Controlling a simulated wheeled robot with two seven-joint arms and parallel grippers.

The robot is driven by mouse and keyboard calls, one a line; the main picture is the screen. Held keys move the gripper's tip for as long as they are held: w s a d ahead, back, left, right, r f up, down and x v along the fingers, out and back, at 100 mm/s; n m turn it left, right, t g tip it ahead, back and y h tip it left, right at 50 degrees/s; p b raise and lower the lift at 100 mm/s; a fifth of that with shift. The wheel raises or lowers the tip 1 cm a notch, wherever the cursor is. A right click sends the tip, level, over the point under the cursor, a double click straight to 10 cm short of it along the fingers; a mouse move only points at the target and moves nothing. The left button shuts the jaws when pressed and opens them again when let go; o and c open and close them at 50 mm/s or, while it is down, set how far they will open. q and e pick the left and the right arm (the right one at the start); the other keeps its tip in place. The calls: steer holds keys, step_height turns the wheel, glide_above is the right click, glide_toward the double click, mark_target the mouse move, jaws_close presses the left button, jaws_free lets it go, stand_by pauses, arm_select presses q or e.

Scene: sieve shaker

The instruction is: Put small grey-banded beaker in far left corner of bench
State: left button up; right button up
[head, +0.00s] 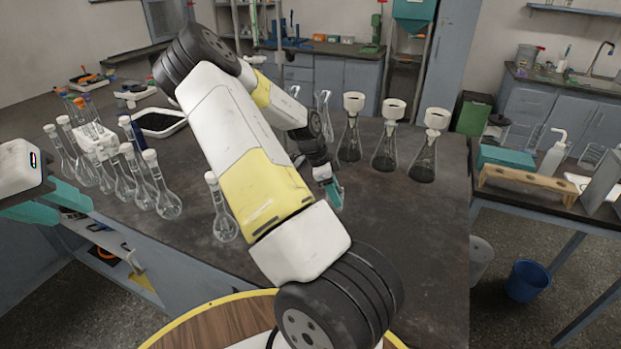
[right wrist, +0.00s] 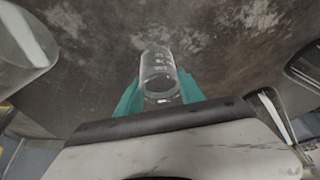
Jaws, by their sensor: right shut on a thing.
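The small beaker (right wrist: 158,68) is clear glass with pale markings and a darker ring near its lower end in the right wrist view. It sits between the teal fingers of my right gripper (right wrist: 158,98), which is shut on it. In the head view my right gripper (head: 331,190) is above the middle of the dark bench (head: 400,250), and its finger mostly hides the beaker. The gap to the bench top is hard to judge. My left gripper (head: 62,200) is at the left edge, beyond the bench's front side, with its teal fingers apart and empty.
Several stoppered volumetric flasks (head: 165,200) stand at the bench's left, with one flask (head: 224,225) apart. Conical flasks with white tops (head: 385,150) stand at the back right. A white-rimmed tray (head: 160,122) lies at the back left. Bare bench lies at the right front.

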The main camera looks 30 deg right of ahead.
steer(key=o, duration=1.3)
steer(key=shift+o, duration=0.2)
steer(key=v, duration=1.2)
steer(key=s+a+r+n+t+y, duration=0.1)
steer(key=s+a+r+n+y, duration=0.2)
steer(key=a+n, duration=0.3)
steer(key=s+a+r+n+t+y, duration=0.2)
steer(key=s+a+r+n+y, duration=0.15)
steer(key=a, duration=0.45)
steer(key=s+a+r+n+t, duration=0.5)
steer(key=s+a+r+n, duration=0.4)
steer(key=s+r+n, duration=0.3)
steer(key=shift+s+a+r+n, duration=0.35)
steer(key=shift+r+n, duration=0.35)
steer(key=shift+n, duration=0.75)
